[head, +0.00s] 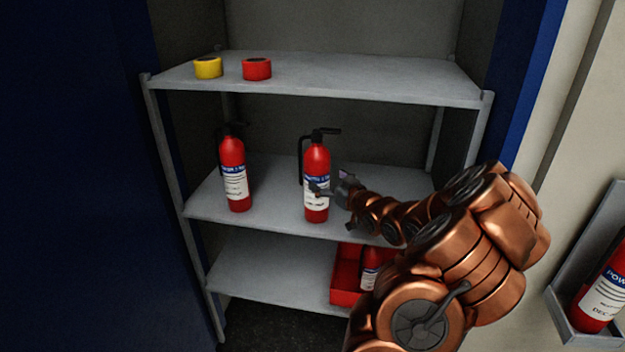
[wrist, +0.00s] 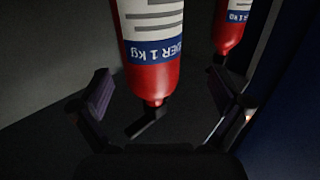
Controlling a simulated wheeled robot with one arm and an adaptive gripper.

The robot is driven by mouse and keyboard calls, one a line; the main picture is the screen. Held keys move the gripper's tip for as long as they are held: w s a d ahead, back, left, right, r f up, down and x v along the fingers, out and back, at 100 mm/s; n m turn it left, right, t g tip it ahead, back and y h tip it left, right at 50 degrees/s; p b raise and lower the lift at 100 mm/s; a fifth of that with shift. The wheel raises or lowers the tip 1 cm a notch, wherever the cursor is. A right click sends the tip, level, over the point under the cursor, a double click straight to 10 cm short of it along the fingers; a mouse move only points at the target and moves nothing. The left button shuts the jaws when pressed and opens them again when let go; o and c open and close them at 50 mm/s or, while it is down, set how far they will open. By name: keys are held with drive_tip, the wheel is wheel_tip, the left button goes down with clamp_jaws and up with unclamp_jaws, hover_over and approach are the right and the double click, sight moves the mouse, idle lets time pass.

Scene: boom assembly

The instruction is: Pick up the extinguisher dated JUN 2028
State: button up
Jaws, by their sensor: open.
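Two red extinguishers stand upright on the middle shelf: a left one (head: 234,180) and a right one (head: 316,165), each with a white and blue label. Their date lines are too small to read, so I cannot tell which is dated JUN 2028. My gripper (head: 333,188) is open at the right extinguisher's label, covering part of it. In the wrist view an extinguisher (wrist: 152,60) appears upside down between the open fingers of my gripper (wrist: 163,103), with no visible grip. Another extinguisher (wrist: 231,25) shows beyond to the right.
A red bin (head: 346,272) on the lower shelf holds another extinguisher (head: 370,266). A wall holder at right has one (head: 605,295) whose label starts "DEC". Yellow tape (head: 208,68) and red tape (head: 257,69) lie on the top shelf (head: 350,80). Shelf posts flank the space.

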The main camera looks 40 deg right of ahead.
sight(324, 172)
drive_tip(key=shift+s+d+r+t+h, duration=0.3)
drive_tip(key=shift+s+d+t, duration=0.1)
drive_tip(key=shift+d, duration=0.25)
drive_tip(key=shift+w, duration=0.15)
drive_tip(key=shift+w+d+p, duration=0.15)
drive_tip(key=shift+w+p, duration=0.15)
drive_tip(key=shift+w, duration=0.25)
drive_tip(key=shift+w+d+p, duration=0.15)
drive_tip(key=shift+w+p, duration=0.1)
drive_tip(key=shift+w, duration=0.3)
drive_tip(key=shift+w+p, duration=1.1)
drive_tip(key=shift+w, duration=0.65)
drive_tip(key=shift+w+d+f, duration=0.15)
drive_tip(key=shift+w+d, duration=0.1)
drive_tip(key=shift+w, duration=0.55)
drive_tip(key=shift+c, duration=0.3)
drive_tip(key=shift+p, duration=0.3)
drive_tip(key=c, duration=1.6)
drive_tip(key=shift+r, duration=0.2)
drive_tip(key=shift+c, duration=0.2)
